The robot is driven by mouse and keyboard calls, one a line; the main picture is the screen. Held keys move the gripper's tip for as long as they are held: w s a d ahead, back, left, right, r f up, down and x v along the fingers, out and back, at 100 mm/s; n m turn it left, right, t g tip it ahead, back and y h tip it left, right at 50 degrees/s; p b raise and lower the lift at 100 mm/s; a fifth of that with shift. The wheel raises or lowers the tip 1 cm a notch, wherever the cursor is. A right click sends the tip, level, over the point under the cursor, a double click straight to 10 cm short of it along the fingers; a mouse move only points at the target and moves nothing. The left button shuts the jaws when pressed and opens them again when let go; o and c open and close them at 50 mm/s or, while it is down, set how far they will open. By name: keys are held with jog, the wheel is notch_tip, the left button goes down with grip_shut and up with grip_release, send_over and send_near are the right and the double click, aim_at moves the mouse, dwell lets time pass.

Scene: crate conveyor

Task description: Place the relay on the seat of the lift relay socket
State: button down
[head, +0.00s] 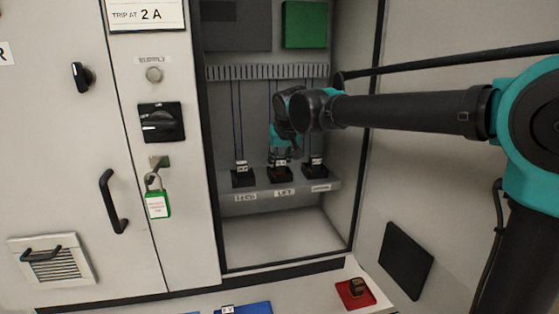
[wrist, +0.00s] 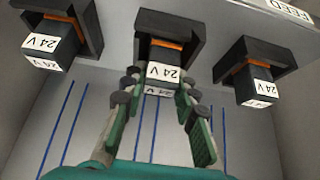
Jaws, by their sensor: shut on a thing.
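My gripper (head: 281,157) reaches into the open cabinet, above the shelf's middle socket. It also shows in the wrist view (wrist: 160,75), with its fingers on both sides of a dark relay (wrist: 167,52) with a white 24 V label and an orange band. The gripper is shut on this relay. The relay's orange end is at the dark lift relay socket (wrist: 178,20), which stands behind the LIFT label in the head view (head: 281,175). The relay looks in line with the socket. Whether it rests fully on the seat, I cannot tell.
Similar sockets stand to the left (head: 243,179) and right (head: 317,173), each holding a 24 V relay. Below, a red tray (head: 343,296) holds a dark and brown part, and a blue tray (head: 258,308) is partly cut off. The cabinet's side wall (head: 351,215) is close on the right.

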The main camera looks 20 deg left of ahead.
jog(key=shift+f, duration=0.1)
jog(key=c, duration=1.2)
grip_release()
jog(key=v, duration=1.2)
